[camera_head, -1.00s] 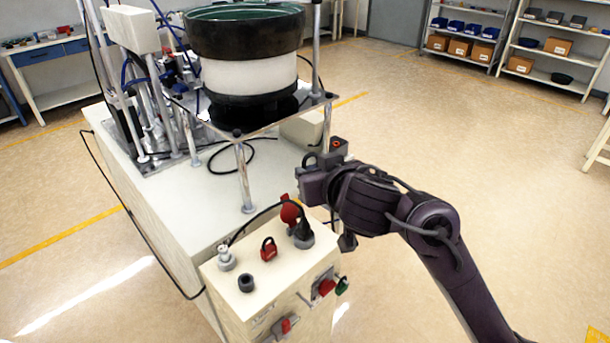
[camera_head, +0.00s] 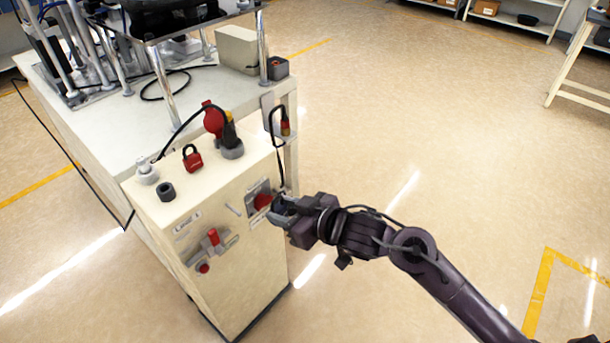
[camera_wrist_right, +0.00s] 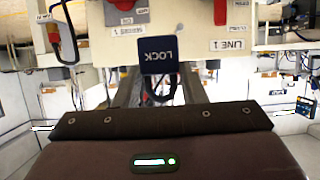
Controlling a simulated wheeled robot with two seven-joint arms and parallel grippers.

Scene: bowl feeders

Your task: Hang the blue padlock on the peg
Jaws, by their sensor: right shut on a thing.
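My right gripper (camera_head: 284,207) is beside the front face of the cream control box, close to the right-hand red switch. In the right wrist view my right gripper (camera_wrist_right: 160,88) is shut on the blue padlock (camera_wrist_right: 160,54), a dark blue block marked LOCK with a dark shackle between the fingers. The padlock is hard to make out in the head view. A thin grey rod (camera_head: 233,210) on the box front may be the peg; it is too small to be sure. My left gripper is not in view.
A red padlock (camera_head: 192,158) and a black-and-red plug (camera_head: 231,147) are on top of the control box (camera_head: 205,190). Red-handled switches (camera_head: 213,237) stick out of its front. A black cable loop (camera_head: 277,120) hangs at its right rear. The floor to the right is clear.

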